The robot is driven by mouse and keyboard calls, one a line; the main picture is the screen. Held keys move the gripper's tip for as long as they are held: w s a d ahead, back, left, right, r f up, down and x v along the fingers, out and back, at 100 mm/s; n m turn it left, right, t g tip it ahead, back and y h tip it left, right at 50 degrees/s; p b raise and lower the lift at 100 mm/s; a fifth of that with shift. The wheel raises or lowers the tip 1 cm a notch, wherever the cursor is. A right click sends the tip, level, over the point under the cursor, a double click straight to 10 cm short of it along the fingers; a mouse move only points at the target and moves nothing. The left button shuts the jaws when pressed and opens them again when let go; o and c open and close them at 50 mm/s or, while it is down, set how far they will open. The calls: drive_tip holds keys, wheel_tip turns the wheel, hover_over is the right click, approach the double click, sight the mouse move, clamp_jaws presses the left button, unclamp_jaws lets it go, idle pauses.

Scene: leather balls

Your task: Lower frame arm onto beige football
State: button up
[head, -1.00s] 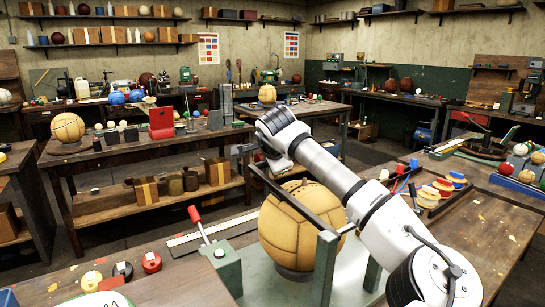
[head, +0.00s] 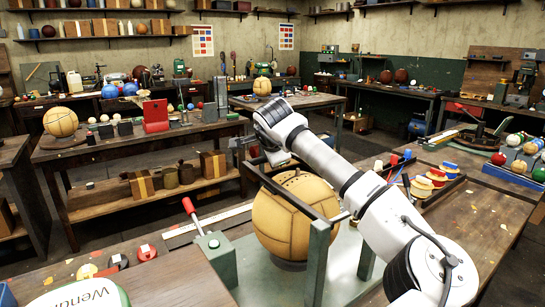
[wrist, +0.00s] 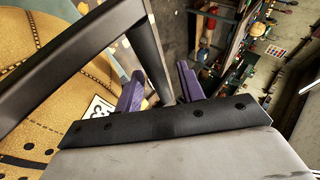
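The beige football (head: 290,215) is a large panelled ball resting on a dark ring on a green plate. The frame arm (head: 290,192) is a dark bar running in front of the ball, sloping up and left from a green upright post (head: 318,262). Its far side is hidden behind the ball and my arm. My gripper (head: 262,160) is at the bar's raised left end; its fingers are small and partly hidden there. In the wrist view, the purple fingers of my gripper (wrist: 160,84) stand apart, either side of a dark bar, with gaps visible. The football (wrist: 40,110) fills the left.
A red-handled lever (head: 191,207) stands on a green block left of the ball. Another beige ball (head: 60,122) sits on the table at left.

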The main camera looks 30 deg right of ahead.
drive_tip(key=b+v, duration=0.3)
drive_tip(key=v, duration=1)
drive_tip(key=shift+s+r, duration=0.25)
drive_tip(key=shift+s, duration=0.05)
